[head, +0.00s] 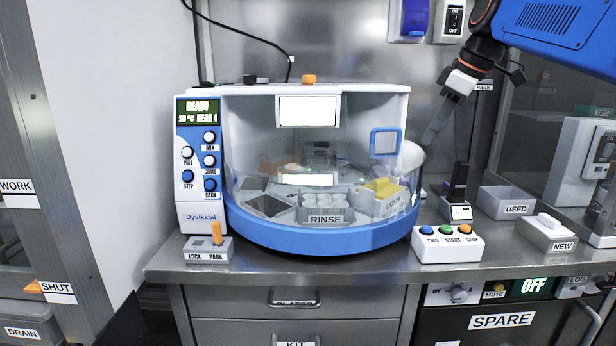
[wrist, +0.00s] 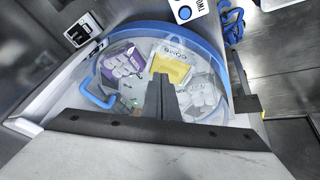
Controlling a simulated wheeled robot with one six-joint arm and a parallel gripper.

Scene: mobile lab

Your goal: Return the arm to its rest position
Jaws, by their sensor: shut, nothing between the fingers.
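My arm reaches in from the top right of the head view. My gripper (head: 430,140) hangs from it, tilted down and left, at the right side of the white and blue machine (head: 200,215). Its fingers are shut together with nothing between them. In the wrist view the dark shut fingers (wrist: 160,82) stand over the machine's round blue-rimmed bowl (wrist: 92,65). I cannot tell whether they touch the clear cover.
A three-button box (head: 447,246), a small dark device (head: 456,211), a USED bin (head: 507,203) and a NEW tray (head: 547,233) stand on the counter at right. A glass panel rises at far right.

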